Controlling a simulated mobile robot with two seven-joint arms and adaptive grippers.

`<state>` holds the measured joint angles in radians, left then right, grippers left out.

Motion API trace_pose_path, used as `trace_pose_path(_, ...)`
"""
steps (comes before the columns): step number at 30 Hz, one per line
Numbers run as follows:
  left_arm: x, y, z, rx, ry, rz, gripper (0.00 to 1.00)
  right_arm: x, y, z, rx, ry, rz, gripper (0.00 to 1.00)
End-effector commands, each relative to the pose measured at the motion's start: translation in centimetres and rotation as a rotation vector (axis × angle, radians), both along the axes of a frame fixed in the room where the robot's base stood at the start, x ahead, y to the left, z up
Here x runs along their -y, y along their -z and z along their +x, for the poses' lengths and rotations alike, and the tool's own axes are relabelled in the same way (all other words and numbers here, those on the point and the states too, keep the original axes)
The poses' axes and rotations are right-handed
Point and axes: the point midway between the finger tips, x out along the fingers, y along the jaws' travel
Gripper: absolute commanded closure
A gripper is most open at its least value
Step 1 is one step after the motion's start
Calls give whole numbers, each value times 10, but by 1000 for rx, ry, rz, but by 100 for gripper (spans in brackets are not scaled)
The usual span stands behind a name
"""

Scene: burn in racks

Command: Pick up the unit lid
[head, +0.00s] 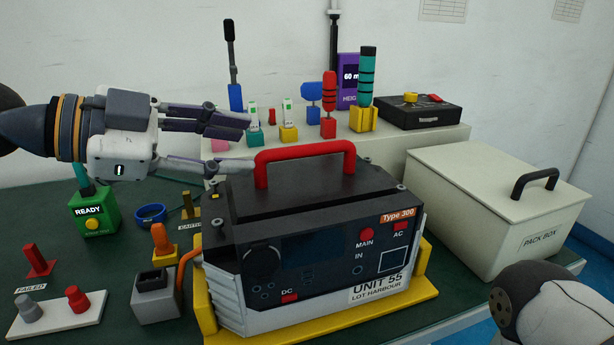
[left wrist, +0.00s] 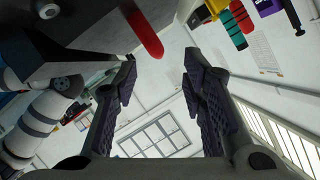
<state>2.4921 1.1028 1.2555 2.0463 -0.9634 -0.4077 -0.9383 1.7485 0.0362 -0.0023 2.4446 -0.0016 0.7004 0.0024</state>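The unit lid (head: 330,205) is the dark top of the unit (head: 300,290), with bolts at its corners and a red arched handle (head: 305,151). The unit sits on a yellow base (head: 390,313) and is labelled UNIT 55. My left gripper (head: 249,142) is open and empty, just left of the handle, its fingers pointing right. They look apart from the handle. In the left wrist view, the fingers (left wrist: 163,75) are spread with nothing between them, and the red handle (left wrist: 145,35) shows above, outside the gap. My right gripper is not seen; part of my right arm shows at lower right.
A white pack box (head: 480,215) with a black handle stands right of the unit. Behind, a pale shelf (head: 420,150) carries coloured tools and a black box (head: 417,111). A green READY block (head: 95,212) and a grey socket block (head: 157,303) stand left on the green table.

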Motion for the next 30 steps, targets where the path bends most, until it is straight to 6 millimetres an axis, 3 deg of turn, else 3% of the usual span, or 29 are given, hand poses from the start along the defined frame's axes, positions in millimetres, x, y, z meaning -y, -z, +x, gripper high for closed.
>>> trace_pose_path(6,40,15,21,-2,5,2,62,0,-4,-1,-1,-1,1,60)
trace_pose_path(18,89,32,58,-4,3,-2,62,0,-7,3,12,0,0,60)
trace_pose_path(26,94,34,62,-3,2,-2,62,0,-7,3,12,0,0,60)
trace_pose_path(30,94,34,62,-4,2,-2,89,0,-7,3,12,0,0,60)
